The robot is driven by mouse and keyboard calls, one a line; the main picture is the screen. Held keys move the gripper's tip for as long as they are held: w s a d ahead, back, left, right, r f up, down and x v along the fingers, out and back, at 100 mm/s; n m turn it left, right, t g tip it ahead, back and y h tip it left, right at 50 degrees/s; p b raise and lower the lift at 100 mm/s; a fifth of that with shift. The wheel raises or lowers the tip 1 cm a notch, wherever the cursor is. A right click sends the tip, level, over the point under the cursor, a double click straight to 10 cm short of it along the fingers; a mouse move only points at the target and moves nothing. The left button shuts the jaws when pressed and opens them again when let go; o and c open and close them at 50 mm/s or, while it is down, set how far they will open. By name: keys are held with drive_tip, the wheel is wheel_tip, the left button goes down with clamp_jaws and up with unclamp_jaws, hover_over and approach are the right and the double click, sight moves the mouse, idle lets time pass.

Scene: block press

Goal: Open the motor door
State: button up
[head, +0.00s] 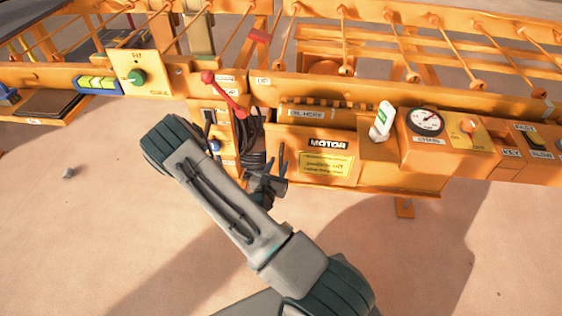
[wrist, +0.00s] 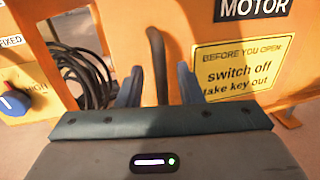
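The sign reads "Before you open: switch off, take key out" in the wrist view (wrist: 243,70). A dark upright bar handle (wrist: 158,60) stands at the door's left side. My gripper (head: 275,172) is at the door's lower left. In the wrist view its two fingers (wrist: 159,88) stand apart on either side of the handle, with gaps showing on both sides.
Coiled black hose (head: 252,140) hangs left of the door. A red lever (head: 230,100) is above it. A blue knob (wrist: 14,102) is at left in the wrist view. A gauge (head: 425,121) and white-green bottle (head: 383,121) are at right. Sandy ground in front is open.

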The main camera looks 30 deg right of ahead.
sight(280, 161)
drive_tip(key=shift+x, duration=1.7)
